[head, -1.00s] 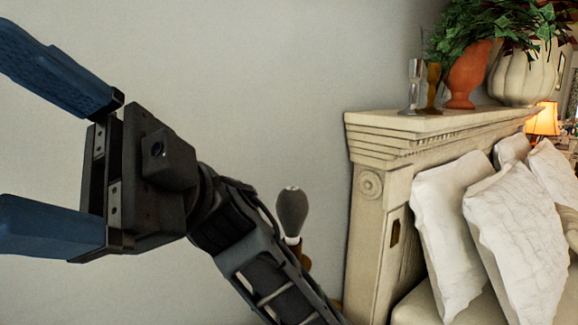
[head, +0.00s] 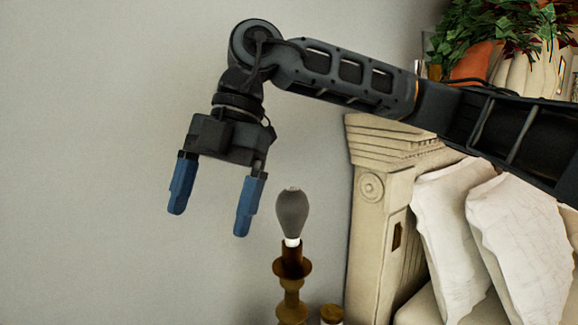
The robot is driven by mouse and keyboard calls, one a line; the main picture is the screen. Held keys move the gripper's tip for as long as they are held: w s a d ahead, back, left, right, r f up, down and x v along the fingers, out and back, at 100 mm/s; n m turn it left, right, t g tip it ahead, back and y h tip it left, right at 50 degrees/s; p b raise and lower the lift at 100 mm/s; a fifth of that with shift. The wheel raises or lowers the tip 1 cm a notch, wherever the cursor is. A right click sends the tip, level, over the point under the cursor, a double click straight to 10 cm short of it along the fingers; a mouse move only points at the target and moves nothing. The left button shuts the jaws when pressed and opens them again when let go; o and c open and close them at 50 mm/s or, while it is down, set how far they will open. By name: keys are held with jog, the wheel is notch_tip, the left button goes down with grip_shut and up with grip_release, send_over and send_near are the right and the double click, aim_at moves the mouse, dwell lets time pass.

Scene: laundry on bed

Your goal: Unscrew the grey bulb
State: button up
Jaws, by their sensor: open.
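The grey bulb (head: 292,212) stands upright with its white base in the top of a brown, turned lamp stand (head: 291,272), low in the middle of the head view. My gripper (head: 207,226) points down, to the left of the bulb in the picture. Its two blue fingers are wide apart with nothing between them. The right finger is nearest the bulb, with a gap of wall showing between them. The lower end of the lamp stand is cut off by the picture's edge.
A carved cream headboard (head: 385,150) stands right of the bulb, with white pillows (head: 445,225) beside it. A small brown lidded object (head: 332,315) is at the bottom edge. A leafy plant (head: 500,30) and terracotta vase (head: 474,66) are on the headboard. Plain wall fills the left.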

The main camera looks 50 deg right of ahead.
aim_at(292, 207)
jog(key=d+m+h, duration=0.1)
jog(key=d+h, duration=0.1)
jog(key=d, duration=0.3)
jog(key=s+d+r+m+h, duration=0.1)
jog(key=d+m+h, duration=0.1)
jog(key=d, duration=0.3)
jog(key=d+r+m+h, duration=0.1)
jog(key=d+m+h, duration=0.1)
jog(key=d, duration=0.2)
jog(key=shift+s+d, duration=0.15)
jog(key=shift+d, duration=0.25)
jog(key=shift+d+f+p, duration=0.2)
jog(key=shift+f+p, duration=0.15)
jog(key=shift+f, duration=1.55)
jog(key=shift+d+f+p, duration=0.2)
jog(key=shift+f+p, duration=0.15)
jog(key=shift+f, duration=1.55)
jog(key=shift+c, duration=0.2)
